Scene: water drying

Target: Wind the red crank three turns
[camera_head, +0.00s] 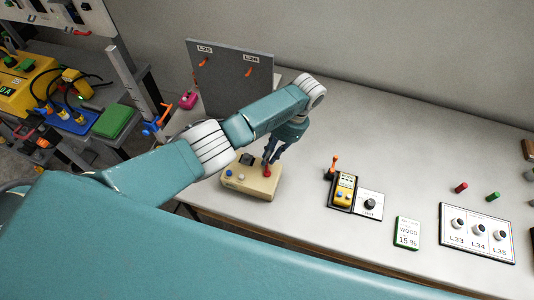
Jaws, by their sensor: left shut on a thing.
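A beige box (240,183) stands on the light table, with a blue button, an orange-red button and a dark square part on its top. A red crank part (267,172) shows at the box's right side. My left gripper (269,162) reaches down from above and is shut on the red crank, its dark fingers hiding the crank's upper part. My right gripper is not in view.
A grey upright panel (232,85) with orange levers stands behind. To the right are a yellow meter (344,190), a dial plate (369,204), a "WOOD 15 %" display (407,233) and a knob panel (478,251). The table's back middle is clear.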

